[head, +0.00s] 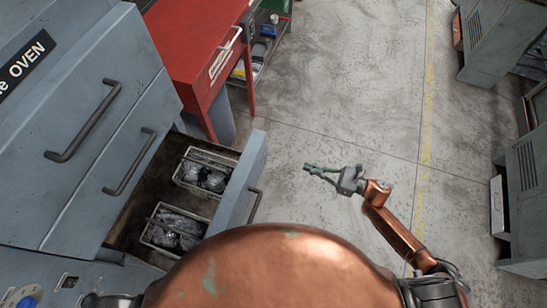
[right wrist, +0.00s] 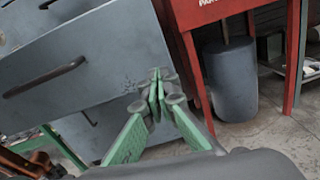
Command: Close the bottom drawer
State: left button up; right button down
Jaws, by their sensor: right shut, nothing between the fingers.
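The bottom drawer (head: 232,190) of the grey oven cabinet stands pulled out in the head view, its front turned toward the right. A dark bar handle (head: 255,205) is on that front. Two wire baskets (head: 160,236) with wrapped contents lie inside. My right gripper (head: 308,169) is shut and empty, to the right of the drawer front and apart from it, pointing left toward it. In the right wrist view its green fingers (right wrist: 159,84) are together, before a grey front (right wrist: 105,55) with a dark handle; which drawer this is I cannot tell. My left gripper is not in view.
The grey oven cabinet (head: 85,130) with two more handles fills the left. A red workbench (head: 190,45) stands behind the drawer, with a grey bin (right wrist: 230,80) beneath it. Grey cabinets (head: 525,165) stand at far right. The floor between is clear.

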jog(key=n, duration=0.1)
send_near(264, 155)
jog(key=shift+n+g, duration=0.3)
jog(key=shift+g, duration=0.1)
jog(key=x, duration=0.6)
jog(key=shift+w+a+f, duration=0.2)
jog(key=shift+w+f, duration=0.1)
jog(key=shift+w, duration=0.2)
